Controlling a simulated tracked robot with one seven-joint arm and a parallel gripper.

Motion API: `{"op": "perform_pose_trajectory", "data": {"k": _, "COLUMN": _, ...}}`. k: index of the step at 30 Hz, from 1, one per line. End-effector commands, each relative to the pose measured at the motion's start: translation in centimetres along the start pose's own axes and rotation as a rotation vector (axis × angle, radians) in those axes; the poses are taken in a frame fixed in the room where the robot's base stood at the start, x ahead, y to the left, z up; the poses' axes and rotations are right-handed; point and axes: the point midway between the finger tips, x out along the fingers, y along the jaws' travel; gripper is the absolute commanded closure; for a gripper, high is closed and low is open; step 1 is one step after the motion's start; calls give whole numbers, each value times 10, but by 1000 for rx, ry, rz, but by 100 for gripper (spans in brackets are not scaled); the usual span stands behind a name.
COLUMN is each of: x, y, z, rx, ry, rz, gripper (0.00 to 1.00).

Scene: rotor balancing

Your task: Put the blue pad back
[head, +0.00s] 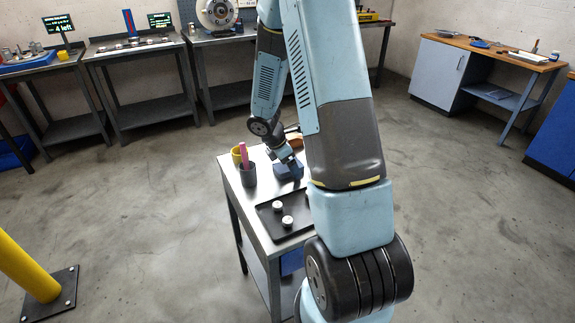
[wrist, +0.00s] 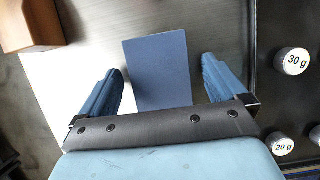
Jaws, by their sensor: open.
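The blue pad (wrist: 158,72) lies on the metal top of the small bench, and it also shows in the head view (head: 289,172). In the wrist view my gripper (wrist: 162,80) is open, with one blue finger on each side of the pad and a gap on both sides. The pad reaches past the fingertips, and its near end is hidden behind the gripper's dark bar. In the head view my gripper (head: 284,157) is just above the pad, partly hiding it. I cannot tell the exact height between them.
A dark tray (head: 268,216) with white weights is near the pad; the wrist view shows a 30 g weight (wrist: 292,62) and a 20 g weight (wrist: 281,144). A grey cup (head: 248,175) with a pink item, a yellow cup (head: 236,155) and a brown block (wrist: 28,24) stand close by.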

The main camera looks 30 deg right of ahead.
Motion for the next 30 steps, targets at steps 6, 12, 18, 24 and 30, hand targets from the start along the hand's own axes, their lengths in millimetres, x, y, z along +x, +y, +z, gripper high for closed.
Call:
{"op": "perform_pose_trajectory", "data": {"k": 6, "x": -22, "y": 1, "z": 1, "rx": 3, "ry": 0, "rz": 3, "gripper": 2}}
{"op": "perform_pose_trajectory", "data": {"k": 12, "x": -60, "y": 1, "z": 1, "rx": 3, "ry": -1, "rz": 4, "gripper": 2}}
{"op": "perform_pose_trajectory", "data": {"k": 18, "x": -94, "y": 1, "z": 1, "rx": 3, "ry": 0, "rz": 4, "gripper": 2}}
{"op": "perform_pose_trajectory", "data": {"k": 24, "x": -115, "y": 0, "z": 0, "rx": 1, "ry": 0, "rz": 2, "gripper": 2}}
{"op": "perform_pose_trajectory", "data": {"k": 30, "x": -133, "y": -5, "z": 4, "rx": 53, "ry": 2, "rz": 13, "gripper": 2}}
